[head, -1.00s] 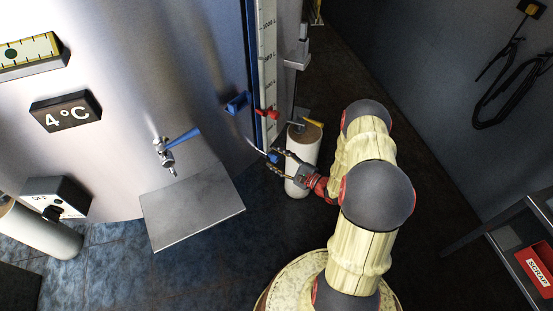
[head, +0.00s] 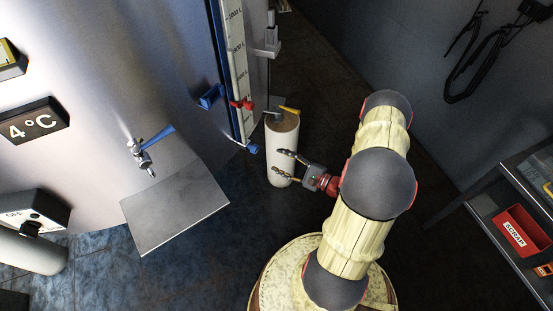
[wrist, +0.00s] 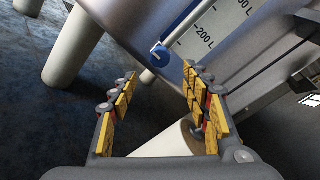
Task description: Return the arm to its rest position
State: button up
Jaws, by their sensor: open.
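Nothing is between the fingertips. My arm is bent, reaching forward and to the left from my base.
A sampling tap (head: 142,157) sits above a metal shelf (head: 175,207). A cart with a red scrap bin (head: 522,232) stands at right.

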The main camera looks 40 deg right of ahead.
dwell(0.6)
jog(key=s+a+f+g+y, duration=0.25)
jog(key=s+a+g, duration=0.2)
jog(key=a, duration=0.35)
jog(key=s+a+r+n+g+y, duration=0.2)
jog(key=s+a+r+n+g, duration=0.3)
jog(key=s+r+n+g, duration=0.35)
jog(key=s+r+n+g+h+p, duration=0.25)
jog(key=r+n+h, duration=0.7)
jog(key=r, duration=1.05)
jog(key=a+r+n+t+h, duration=0.1)
jog(key=a+r+n+t, duration=0.3)
jog(key=a+r, duration=0.4)
notch_tip(320, 180, up, 7)
jog(key=shift+s+f+n+t, duration=0.2)
jog(key=shift+s+n+t, duration=0.1)
jog(key=shift+t, duration=0.15)
